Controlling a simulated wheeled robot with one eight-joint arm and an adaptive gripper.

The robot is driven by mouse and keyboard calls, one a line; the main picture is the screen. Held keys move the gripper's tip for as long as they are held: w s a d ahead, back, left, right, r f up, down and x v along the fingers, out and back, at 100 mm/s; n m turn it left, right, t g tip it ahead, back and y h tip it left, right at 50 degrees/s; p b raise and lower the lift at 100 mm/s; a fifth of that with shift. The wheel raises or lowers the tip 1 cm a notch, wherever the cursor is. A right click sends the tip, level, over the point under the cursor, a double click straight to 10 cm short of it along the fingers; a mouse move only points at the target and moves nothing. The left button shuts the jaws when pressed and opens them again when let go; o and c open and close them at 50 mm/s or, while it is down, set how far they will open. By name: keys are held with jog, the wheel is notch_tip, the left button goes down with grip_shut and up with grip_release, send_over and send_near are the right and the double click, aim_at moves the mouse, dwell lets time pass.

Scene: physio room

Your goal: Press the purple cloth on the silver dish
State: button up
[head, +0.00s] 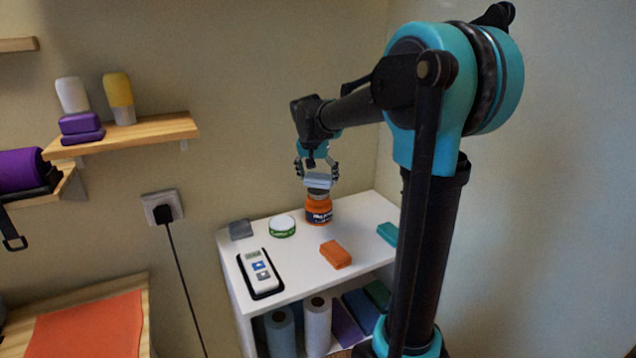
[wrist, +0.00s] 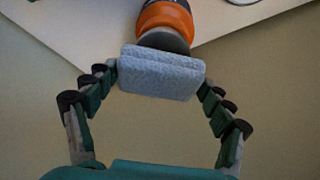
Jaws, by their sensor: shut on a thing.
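My gripper (head: 318,172) is shut on a folded light blue-grey cloth (head: 319,182), which also shows between the fingertips in the wrist view (wrist: 161,73). The cloth is over an orange jar (head: 319,211) with a dark label and a grey top, at the back of the white shelf unit; I cannot tell whether they touch. A folded purple cloth-like stack (head: 81,127) lies on the wooden wall shelf at left, far from my gripper. I cannot make out a silver dish in either view.
On the white unit (head: 300,272) are a green-and-white round tin (head: 282,226), a grey block (head: 241,229), an orange block (head: 335,254), a teal block (head: 388,233) and a white device (head: 260,271) on a black tray. Two bottles stand on the wall shelf (head: 160,131).

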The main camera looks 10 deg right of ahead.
aim_at(320, 174)
jog(key=shift+r, duration=2.15)
